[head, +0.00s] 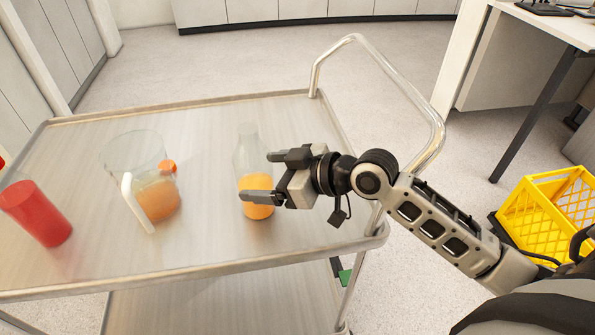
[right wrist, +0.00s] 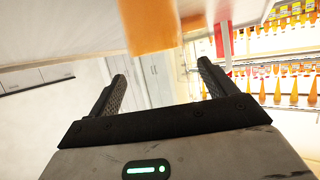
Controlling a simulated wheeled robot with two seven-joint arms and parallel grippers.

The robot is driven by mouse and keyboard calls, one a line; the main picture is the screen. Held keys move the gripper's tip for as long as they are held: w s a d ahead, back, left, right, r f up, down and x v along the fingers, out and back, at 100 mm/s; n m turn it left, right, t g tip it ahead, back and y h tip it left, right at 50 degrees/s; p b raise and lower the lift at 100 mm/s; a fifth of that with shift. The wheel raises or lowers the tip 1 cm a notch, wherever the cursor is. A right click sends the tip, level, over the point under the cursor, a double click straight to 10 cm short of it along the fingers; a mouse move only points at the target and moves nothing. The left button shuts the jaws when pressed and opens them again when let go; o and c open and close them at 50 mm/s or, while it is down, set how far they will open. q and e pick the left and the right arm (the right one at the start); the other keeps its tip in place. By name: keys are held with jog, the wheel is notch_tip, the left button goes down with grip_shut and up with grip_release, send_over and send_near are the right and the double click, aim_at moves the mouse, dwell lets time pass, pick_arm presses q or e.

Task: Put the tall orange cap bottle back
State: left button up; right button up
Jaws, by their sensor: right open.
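A tall clear bottle (head: 249,150) stands upright on the cart, with orange juice in its lower part and no cap visible on its top. My right gripper (head: 257,176) comes in from the right, its fingers apart and at the bottle, overlapping it in the head view. I cannot tell whether they touch it. In the right wrist view, an orange block of colour, probably the bottle's juice (right wrist: 150,25), shows ahead of the open fingers (right wrist: 160,72). A small orange cap (head: 168,166) shows by the pitcher. My left gripper is not in view.
A glass pitcher (head: 130,152) with orange juice stands left of the bottle, and a red cup (head: 37,213) at far left. The cart (head: 210,262) has a raised rim and a metal handle (head: 437,135). A yellow crate (head: 555,205) is at right. Shelved orange bottles (right wrist: 290,85) show behind.

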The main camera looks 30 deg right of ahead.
jog(key=v, duration=0.9)
jog(key=shift+s+b, duration=0.2)
jog(key=shift+b, duration=0.15)
jog(key=shift+s+d, duration=0.1)
jog(key=shift+d, duration=0.05)
